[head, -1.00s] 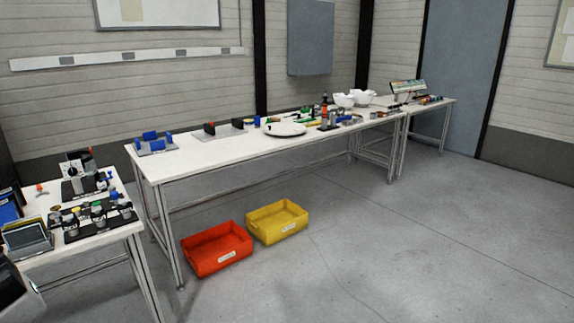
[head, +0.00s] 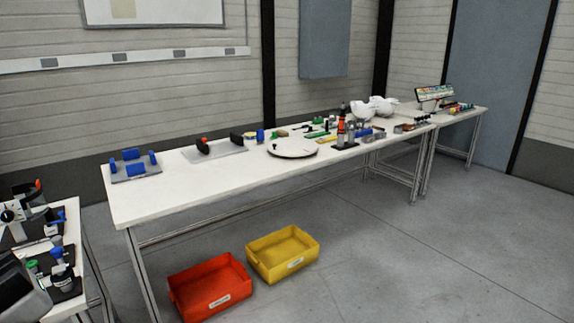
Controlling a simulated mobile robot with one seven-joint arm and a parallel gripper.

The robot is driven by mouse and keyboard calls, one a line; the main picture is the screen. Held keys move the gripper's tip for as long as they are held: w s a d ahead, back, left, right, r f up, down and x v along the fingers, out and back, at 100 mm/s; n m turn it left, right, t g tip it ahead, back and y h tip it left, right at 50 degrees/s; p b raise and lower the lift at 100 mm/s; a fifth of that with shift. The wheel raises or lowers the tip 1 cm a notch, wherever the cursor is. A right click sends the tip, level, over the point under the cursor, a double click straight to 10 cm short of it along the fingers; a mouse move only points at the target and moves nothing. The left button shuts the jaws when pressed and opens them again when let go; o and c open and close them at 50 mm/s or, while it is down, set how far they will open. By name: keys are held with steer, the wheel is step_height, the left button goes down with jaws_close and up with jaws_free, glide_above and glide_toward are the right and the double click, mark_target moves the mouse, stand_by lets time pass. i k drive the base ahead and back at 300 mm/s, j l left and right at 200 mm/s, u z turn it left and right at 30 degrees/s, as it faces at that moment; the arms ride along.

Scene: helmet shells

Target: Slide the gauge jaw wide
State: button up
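A grey plate (head: 222,152) with two dark upright blocks lies on the long white table; it looks like the gauge. Its left block (head: 202,147) has a red knob on top, and its right block (head: 236,143) stands a short gap away. Which block is the sliding jaw I cannot tell for certain. No gripper fingers can be made out; a dark and grey shape at the bottom left corner may be part of my arm.
The long table (head: 180,190) also holds a blue-block fixture (head: 135,168), a round white turntable (head: 292,147), small tools and white helmet shells (head: 372,108). A cluttered side table (head: 72,225) is at left.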

mark_target(202, 145)
steer(key=i+u, duration=0.2)
steer(key=i, duration=1.1)
steer(key=i+j+z, duration=0.1)
steer(key=i, duration=0.25)
steer(key=i+j, duration=0.15)
steer(key=i, duration=0.25)
steer(key=i+j+z, duration=0.15)
steer(key=i, duration=0.2)
steer(key=i+j+z, duration=0.2)
steer(key=i+j, duration=0.4)
steer(key=j, duration=0.1)
